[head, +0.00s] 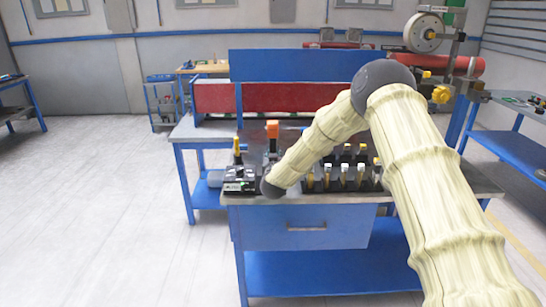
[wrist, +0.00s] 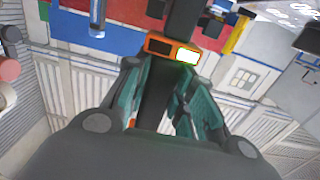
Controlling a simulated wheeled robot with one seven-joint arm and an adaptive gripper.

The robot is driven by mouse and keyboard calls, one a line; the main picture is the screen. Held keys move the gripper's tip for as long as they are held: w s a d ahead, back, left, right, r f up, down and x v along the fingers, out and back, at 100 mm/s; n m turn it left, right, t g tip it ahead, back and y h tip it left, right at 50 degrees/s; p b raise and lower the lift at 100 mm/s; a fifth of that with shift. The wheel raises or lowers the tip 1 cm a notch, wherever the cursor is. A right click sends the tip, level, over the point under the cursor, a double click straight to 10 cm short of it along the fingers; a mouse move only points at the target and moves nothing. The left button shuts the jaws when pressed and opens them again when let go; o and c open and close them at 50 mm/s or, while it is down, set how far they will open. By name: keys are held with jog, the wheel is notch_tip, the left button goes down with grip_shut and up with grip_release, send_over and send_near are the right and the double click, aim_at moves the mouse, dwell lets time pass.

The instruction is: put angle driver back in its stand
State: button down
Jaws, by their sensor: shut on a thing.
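The angle driver, a dark tool with an orange-edged end (wrist: 158,46), is between the teal fingers of my gripper (wrist: 160,85) in the wrist view. My gripper is shut on its dark body. A small lit panel shows beside the orange end. In the head view an orange block (head: 272,130), which looks like the driver's end, stands up above the bench just beyond my wrist. My forearm and wrist hide most of the gripper there. A black holder (head: 240,186) at the bench's left front corner may be the stand; I cannot tell for sure.
A black rack (head: 345,184) with several upright tools stands on the bench (head: 440,184), right of my wrist. A yellow-topped tool (head: 237,146) stands at the black holder. Red and blue panels (head: 300,65) rise behind. Open floor lies left.

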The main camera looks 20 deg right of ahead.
jog(key=shift+w+d+r, duration=0.15)
jog(key=shift+w+r, duration=0.05)
jog(key=shift+w, duration=0.35)
jog(key=shift+f+b, duration=0.8)
jog(key=shift+b, duration=0.1)
dwell(2.2)
jog(key=c, duration=1.1)
grip_release()
jog(key=shift+s, duration=0.1)
